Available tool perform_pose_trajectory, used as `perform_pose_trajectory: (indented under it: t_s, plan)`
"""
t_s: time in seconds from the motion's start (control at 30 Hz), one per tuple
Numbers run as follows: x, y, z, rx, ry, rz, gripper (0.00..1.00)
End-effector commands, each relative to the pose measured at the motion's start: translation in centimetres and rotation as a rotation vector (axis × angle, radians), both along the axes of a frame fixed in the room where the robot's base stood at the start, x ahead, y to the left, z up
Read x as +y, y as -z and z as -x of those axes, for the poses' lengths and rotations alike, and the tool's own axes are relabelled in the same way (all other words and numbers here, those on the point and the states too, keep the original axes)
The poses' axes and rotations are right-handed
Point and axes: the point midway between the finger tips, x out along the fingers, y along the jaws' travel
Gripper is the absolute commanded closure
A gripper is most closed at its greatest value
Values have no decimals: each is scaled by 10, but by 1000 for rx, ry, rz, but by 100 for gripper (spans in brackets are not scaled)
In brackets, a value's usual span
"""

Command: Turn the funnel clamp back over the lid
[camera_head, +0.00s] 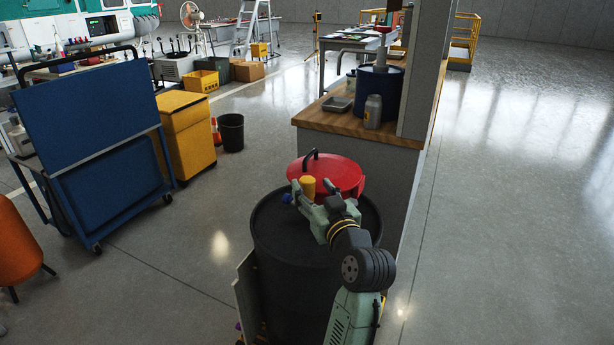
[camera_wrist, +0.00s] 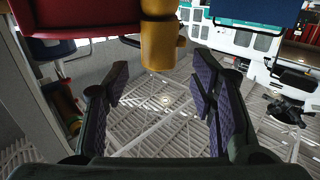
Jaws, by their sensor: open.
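A red funnel lid (camera_head: 335,174) with a dark curved handle sits on top of a black drum (camera_head: 282,250). A yellow upright piece (camera_head: 308,185), which looks like the funnel clamp, stands at the lid's near left edge. The yellow clamp also shows in the wrist view (camera_wrist: 158,44), just beyond the fingertips and about midway between them. My gripper (camera_head: 307,198) is at the clamp's near side over the drum top. Its fingers are apart with nothing between them in the wrist view (camera_wrist: 161,82). My gripper hides part of the drum top and the clamp's lower end.
A wood-topped counter (camera_head: 309,117) with a tray, a grey can (camera_head: 373,112) and a blue drum (camera_head: 378,92) stands behind the lid. A blue cart (camera_head: 95,105) and yellow cabinet (camera_head: 185,135) stand left. Open floor lies between cart and drum.

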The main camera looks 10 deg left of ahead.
Motion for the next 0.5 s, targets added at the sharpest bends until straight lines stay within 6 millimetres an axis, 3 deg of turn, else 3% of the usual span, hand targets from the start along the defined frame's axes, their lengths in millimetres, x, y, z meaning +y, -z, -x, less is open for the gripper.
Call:
perform_pose_trajectory:
  t_s: [0.23,0.5]
  plan:
    - [21,-1,-30,1,-1,-1,49]
    - [25,0,-37,-1,1,0,49]
